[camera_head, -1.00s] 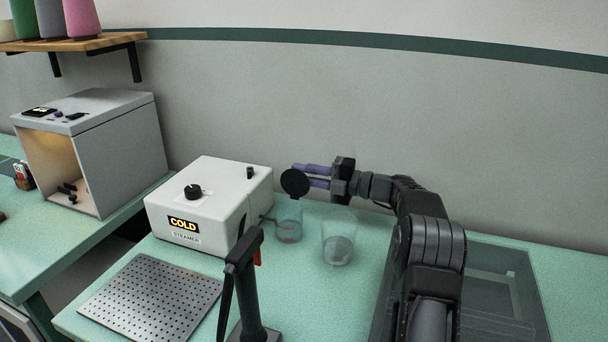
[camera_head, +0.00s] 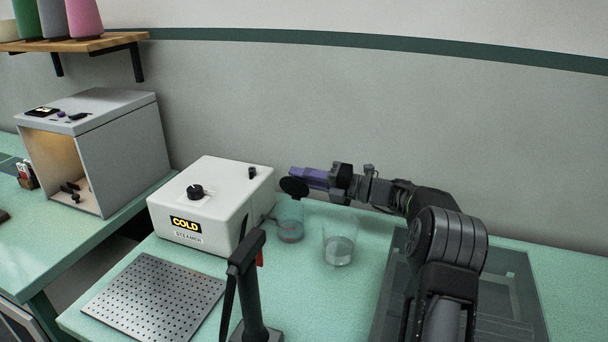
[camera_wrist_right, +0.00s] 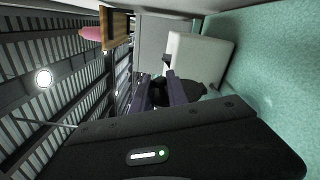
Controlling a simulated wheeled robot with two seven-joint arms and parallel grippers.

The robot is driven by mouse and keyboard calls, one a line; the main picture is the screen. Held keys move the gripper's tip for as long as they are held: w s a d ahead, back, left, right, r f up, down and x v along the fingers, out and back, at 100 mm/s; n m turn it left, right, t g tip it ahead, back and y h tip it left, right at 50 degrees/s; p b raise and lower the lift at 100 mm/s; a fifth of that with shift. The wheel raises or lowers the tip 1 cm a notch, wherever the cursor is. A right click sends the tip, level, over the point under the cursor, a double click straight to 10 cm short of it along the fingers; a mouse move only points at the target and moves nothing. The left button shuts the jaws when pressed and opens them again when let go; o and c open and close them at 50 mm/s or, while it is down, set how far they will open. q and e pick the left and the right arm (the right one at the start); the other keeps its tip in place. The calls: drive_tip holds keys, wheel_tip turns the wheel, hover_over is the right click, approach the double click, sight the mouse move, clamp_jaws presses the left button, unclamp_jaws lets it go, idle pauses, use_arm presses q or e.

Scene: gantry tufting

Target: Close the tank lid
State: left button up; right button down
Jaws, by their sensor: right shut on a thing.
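The tank (camera_head: 290,224) is a clear cup-like vessel with a little liquid, beside the white steamer box (camera_head: 213,205) labelled COLD. Its round black lid (camera_head: 293,188) stands above the tank's mouth, tilted and apart from the rim on the near side. My right gripper (camera_head: 305,178), with purple fingers, is shut on the lid's edge. In the right wrist view the dark lid (camera_wrist_right: 208,90) shows by the fingers (camera_wrist_right: 172,88), partly hidden by them. My left gripper is not in view.
A clear beaker (camera_head: 339,244) stands right of the tank. A black handled tool (camera_head: 248,285) on a stand is in front. A perforated metal plate (camera_head: 152,297) lies at the left, and a dark see-through tray (camera_head: 510,300) lies under my right arm.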

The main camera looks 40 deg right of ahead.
drive_tip(key=shift+s+a+f+n, duration=0.1)
drive_tip(key=shift+s+a+n, duration=0.2)
drive_tip(key=shift+n, duration=0.35)
drive_tip(key=shift+s+a+f+n, duration=0.15)
drive_tip(key=shift+a+n, duration=0.2)
drive_tip(key=shift+n, duration=0.3)
drive_tip(key=shift+r, duration=0.1)
drive_tip(key=c, duration=1.3)
unclamp_jaws()
drive_tip(key=b+v, duration=0.1)
drive_tip(key=v, duration=0.6)
drive_tip(key=shift+s+d, duration=0.2)
drive_tip(key=shift+s, duration=0.2)
drive_tip(key=shift+r, duration=0.1)
